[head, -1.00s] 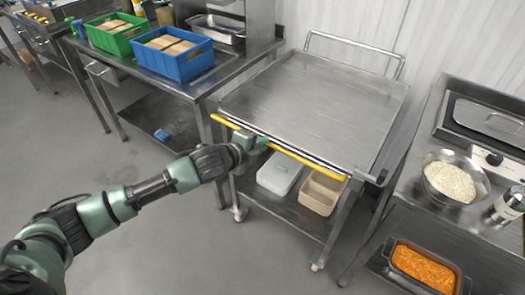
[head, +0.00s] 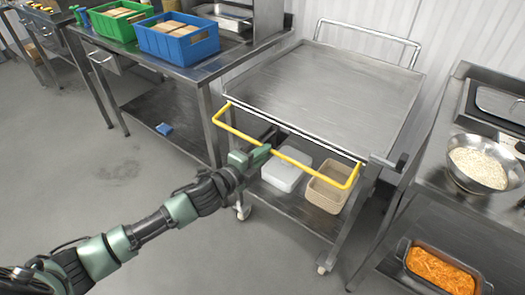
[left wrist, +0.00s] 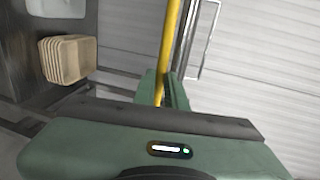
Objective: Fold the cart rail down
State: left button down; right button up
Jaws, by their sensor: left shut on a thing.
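The cart (head: 335,85) has a flat steel top. Its yellow rail (head: 310,170) sticks out from the near edge as a U shape, with its long bar out in front of and below the cart top. My left gripper (head: 263,151) is shut around the middle of that bar. In the left wrist view, the yellow rail (left wrist: 170,40) runs between the green fingers of the gripper (left wrist: 163,90). The fingers hide the gripped part of the bar. My right gripper is not in view.
On the cart's lower shelf stand a white container (head: 285,175) and a beige one (head: 327,190). A bench with a blue crate (head: 178,42) stands left, a counter with a rice bowl (head: 478,162) right. The floor (head: 150,180) before the cart is clear.

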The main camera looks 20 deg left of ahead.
pick_arm(q)
jog(key=shift+s+f, duration=0.25)
jog(key=shift+f, duration=0.55)
jog(key=c, duration=1.5)
grip_release()
jog(key=shift+w, duration=0.15)
jog(key=shift+o, duration=0.2)
jog(key=shift+w+r, duration=0.1)
jog(key=shift+r, duration=0.15)
jog(key=v, duration=0.7)
jog(key=shift+s, duration=0.35)
jog(key=shift+a, duration=0.1)
